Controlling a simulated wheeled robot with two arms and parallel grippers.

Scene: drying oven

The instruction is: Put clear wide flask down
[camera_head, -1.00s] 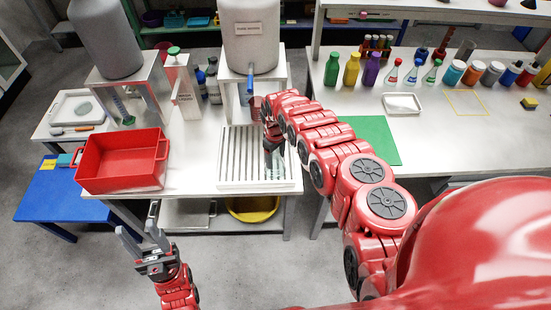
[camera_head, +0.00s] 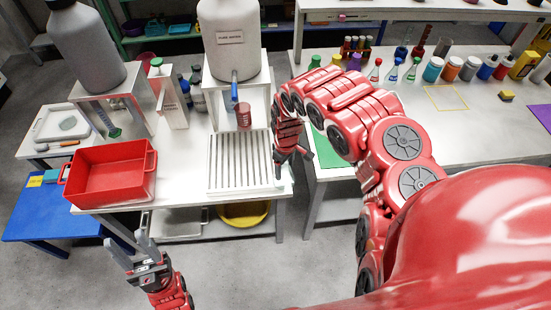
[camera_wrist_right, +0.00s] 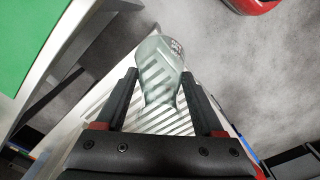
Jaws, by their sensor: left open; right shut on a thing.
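My right gripper (camera_head: 281,172) is beside the right edge of the white ribbed rack (camera_head: 212,178). In the right wrist view, my right gripper (camera_wrist_right: 159,76) is shut on the clear wide flask (camera_wrist_right: 158,58). The flask is see-through with small white marks, and pale stripes of the ribbed surface (camera_wrist_right: 155,124) show through and below it. The flask is not clearly visible in the head view, and I cannot tell whether it touches anything. My left gripper (camera_head: 133,249) is open and empty in front of the table (camera_head: 180,199).
A red bin (camera_head: 112,170) is left of the rack. A red container (camera_head: 243,114) stands below the blue tap of a large grey tank (camera_head: 235,40). A green mat (camera_head: 326,152) lies on the right bench, partly behind my arm. Several bottles line that bench's back.

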